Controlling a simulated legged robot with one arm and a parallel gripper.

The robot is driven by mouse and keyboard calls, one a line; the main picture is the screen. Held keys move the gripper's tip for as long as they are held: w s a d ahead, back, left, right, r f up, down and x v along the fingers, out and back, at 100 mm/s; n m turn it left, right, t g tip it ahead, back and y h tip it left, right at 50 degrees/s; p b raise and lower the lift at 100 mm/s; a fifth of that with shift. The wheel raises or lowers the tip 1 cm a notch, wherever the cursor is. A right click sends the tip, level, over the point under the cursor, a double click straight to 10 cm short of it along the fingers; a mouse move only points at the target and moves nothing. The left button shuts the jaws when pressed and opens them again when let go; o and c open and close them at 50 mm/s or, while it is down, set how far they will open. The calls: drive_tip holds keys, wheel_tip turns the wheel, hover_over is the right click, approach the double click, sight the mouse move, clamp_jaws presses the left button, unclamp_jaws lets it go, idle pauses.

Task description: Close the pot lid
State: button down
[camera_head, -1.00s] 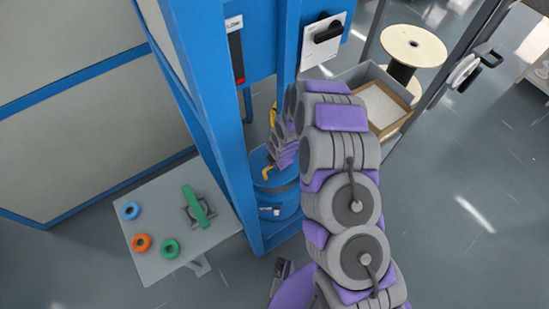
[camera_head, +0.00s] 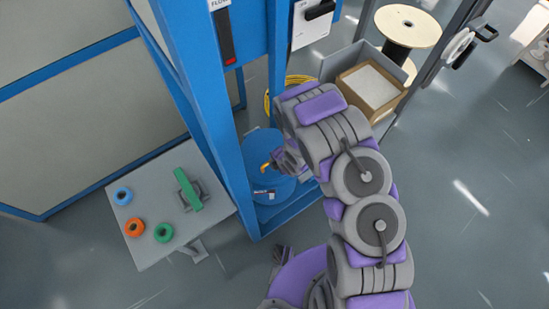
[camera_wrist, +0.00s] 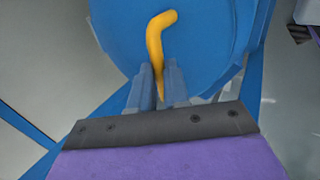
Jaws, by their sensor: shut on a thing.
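The blue pot (camera_head: 283,190) stands inside the blue frame, with a small label on its front. Its round blue lid (camera_head: 256,144) is above it, and I cannot tell whether the lid is fully seated. A bent yellow-orange handle (camera_head: 266,166) is on the lid. In the wrist view the lid (camera_wrist: 205,55) fills the top middle, with the handle (camera_wrist: 155,38) pointing down between my fingers. My gripper (camera_wrist: 160,80) is shut on the handle's lower end. In the head view my gripper (camera_head: 277,163) is at the handle, partly hidden by my arm.
Blue frame posts (camera_head: 228,150) stand close on the left. A grey table (camera_head: 150,243) holds blue, orange and green rings and a green bar. A cardboard box (camera_head: 370,88) and a cable spool (camera_head: 408,27) are behind on the right. Floor at right is clear.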

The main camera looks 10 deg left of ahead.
drive_tip(key=shift+s+d+f, duration=0.15)
drive_tip(key=shift+d+f, duration=0.1)
drive_tip(key=shift+f, duration=0.05)
idle(0.4)
drive_tip(key=c, duration=1.1)
unclamp_jaws()
drive_tip(key=shift+a, duration=0.1)
drive_tip(key=shift+d+r, duration=0.2)
drive_tip(key=shift+r, duration=0.3)
drive_tip(key=p+v, duration=0.8)
drive_tip(key=v, duration=0.8)
drive_tip(key=shift+s+d, duration=0.2)
drive_tip(key=shift+s, duration=0.05)
drive_tip(key=shift+f, duration=0.15)
